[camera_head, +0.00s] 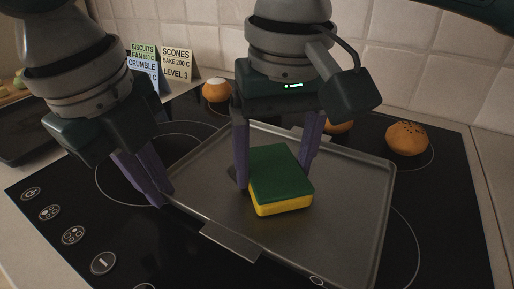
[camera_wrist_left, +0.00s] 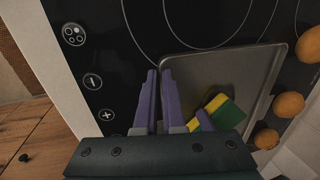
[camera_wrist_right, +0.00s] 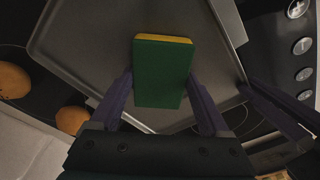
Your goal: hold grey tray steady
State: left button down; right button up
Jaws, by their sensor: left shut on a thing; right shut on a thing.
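The grey tray (camera_head: 350,215) lies on the black hob, with its rim and a front tab showing. My left gripper (camera_head: 163,198) is shut on the tray's rim at its left corner; the left wrist view shows its two purple fingers close together on that rim (camera_wrist_left: 215,55). A green and yellow sponge (camera_head: 281,180) is on the tray, green side up. My right gripper (camera_head: 272,178) has a finger on either side of the sponge and is shut on it. The right wrist view shows the sponge (camera_wrist_right: 162,75) between the fingers. The far finger's tip is partly hidden.
Recipe cards (camera_head: 177,65) stand at the back before the tiled wall. A dark pan (camera_head: 25,130) is at the left. Hob controls line the front left.

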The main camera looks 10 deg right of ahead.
aim_at(258, 150)
jog(key=shift+w+a+f, duration=0.1)
jog(key=shift+w+a, duration=1)
jog(key=shift+a, duration=0.1)
jog(key=shift+w+d, duration=0.75)
jog(key=shift+w, duration=0.05)
jog(key=shift+s+d, duration=1.3)
jog(key=shift+s, duration=0.05)
jog(key=shift+w+a, duration=1.35)
jog(key=shift+a, duration=0.05)
jog(key=shift+r, duration=4.15)
